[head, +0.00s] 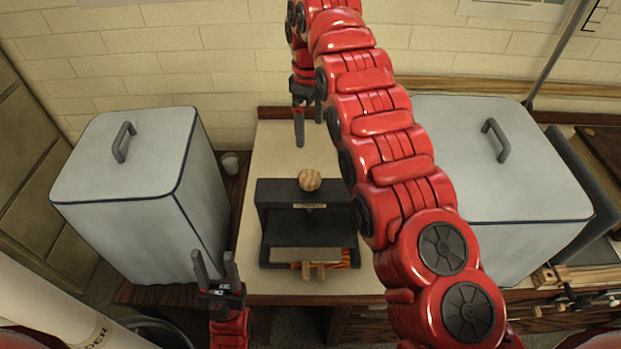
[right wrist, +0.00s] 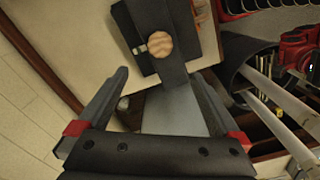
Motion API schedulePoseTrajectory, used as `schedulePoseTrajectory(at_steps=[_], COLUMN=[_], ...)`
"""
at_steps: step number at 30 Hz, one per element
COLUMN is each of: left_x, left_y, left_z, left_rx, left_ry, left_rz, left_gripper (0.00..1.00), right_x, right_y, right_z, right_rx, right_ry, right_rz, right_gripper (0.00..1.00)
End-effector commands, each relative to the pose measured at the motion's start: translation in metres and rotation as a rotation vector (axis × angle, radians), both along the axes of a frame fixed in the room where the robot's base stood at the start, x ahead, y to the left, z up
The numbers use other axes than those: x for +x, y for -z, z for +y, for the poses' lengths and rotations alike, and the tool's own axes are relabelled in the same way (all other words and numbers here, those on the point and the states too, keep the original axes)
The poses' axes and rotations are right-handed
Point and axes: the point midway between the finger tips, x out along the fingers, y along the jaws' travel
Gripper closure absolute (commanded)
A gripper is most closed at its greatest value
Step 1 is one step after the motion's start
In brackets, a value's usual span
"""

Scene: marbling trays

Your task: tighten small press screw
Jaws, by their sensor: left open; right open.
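The small press (head: 281,225) is a black frame on the bench with a round wooden screw knob (head: 309,180) on top. In the right wrist view the press (right wrist: 184,68) and knob (right wrist: 159,45) lie beyond my fingertips. My right gripper (head: 308,130) is open and empty, above and behind the knob, apart from it; its spread fingers also show in the right wrist view (right wrist: 163,75). My left gripper (head: 215,268) is open and empty, low at the front left of the press. Most of the screw below the knob is hidden.
A large grey lidded bin (head: 135,160) stands left of the press and another (head: 490,155) to the right, partly behind my right arm. Something orange with wooden handles (head: 314,271) lies in the press's lower opening. A small cup (head: 230,163) stands behind left. The bench behind the press is bare.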

Motion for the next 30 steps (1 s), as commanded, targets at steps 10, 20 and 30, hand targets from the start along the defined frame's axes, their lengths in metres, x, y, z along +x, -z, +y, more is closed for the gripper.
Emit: schedulePoseTrajectory(at_steps=[10,20,30], left_x=[0.000,0.000,0.000], left_y=[0.005,0.036,0.023], left_z=[0.000,0.000,0.000], left_rx=[0.000,0.000,0.000], left_ry=[0.000,0.000,0.000], left_rz=[0.000,0.000,0.000], left_gripper=[0.50,0.50,0.50], right_x=[0.000,0.002,0.000], right_y=[0.005,0.047,0.090], right_z=[0.000,-0.004,-0.001], right_rx=[0.001,-0.002,0.005], right_ry=[-0.519,-0.524,-0.523], right_rz=[0.001,0.002,0.002], right_gripper=[0.00,0.00,0.00])
